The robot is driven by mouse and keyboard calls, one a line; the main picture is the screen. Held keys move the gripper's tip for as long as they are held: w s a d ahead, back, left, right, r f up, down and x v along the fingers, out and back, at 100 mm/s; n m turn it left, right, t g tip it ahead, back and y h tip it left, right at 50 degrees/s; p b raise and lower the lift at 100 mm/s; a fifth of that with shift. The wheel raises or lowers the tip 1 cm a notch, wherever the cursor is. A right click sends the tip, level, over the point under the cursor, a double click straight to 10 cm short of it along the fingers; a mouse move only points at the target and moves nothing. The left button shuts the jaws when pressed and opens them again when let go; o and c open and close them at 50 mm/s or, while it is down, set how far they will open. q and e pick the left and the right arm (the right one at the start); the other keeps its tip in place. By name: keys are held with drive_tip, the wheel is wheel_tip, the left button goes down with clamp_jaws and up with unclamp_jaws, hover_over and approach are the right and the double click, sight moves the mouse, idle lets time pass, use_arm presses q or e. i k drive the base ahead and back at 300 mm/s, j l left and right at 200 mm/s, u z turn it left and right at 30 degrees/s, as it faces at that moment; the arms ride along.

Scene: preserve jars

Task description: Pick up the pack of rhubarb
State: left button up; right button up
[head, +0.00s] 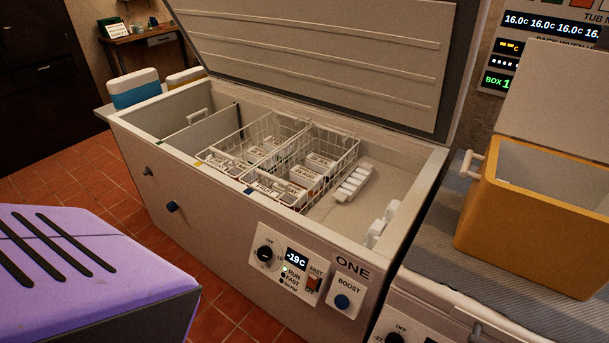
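An open chest freezer (215,232) marked "ONE" stands across the middle of the head view, its lid raised. Inside it, a wire basket (309,128) with several sections holds several pale packs (318,160) with small labels. The labels are too small to read surely, so I cannot tell which pack is rhubarb. Neither of my grippers shows in this view.
A purple slotted surface (90,265) fills the lower left. Red tiled floor (50,180) shows at left.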

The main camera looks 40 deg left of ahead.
sight(294, 192)
drive_tip(key=u, duration=1.25)
drive_tip(key=j+z, duration=0.2)
drive_tip(key=z, duration=0.2)
drive_tip(key=i+j+z, duration=0.1)
drive_tip(key=z, duration=0.25)
drive_tip(key=j+z, duration=0.25)
drive_tip(key=z, duration=0.15)
drive_tip(key=j+z, duration=0.15)
drive_tip(key=j, duration=0.2)
drive_tip(key=k+j+z, duration=0.15)
drive_tip(key=j, duration=0.15)
drive_tip(key=k+j+z, duration=0.2)
drive_tip(key=j, duration=0.5)
drive_tip(key=k+j+z, duration=0.1)
drive_tip(key=j, duration=0.25)
drive_tip(key=k+j, duration=0.1)
drive_tip(key=j, duration=0.25)
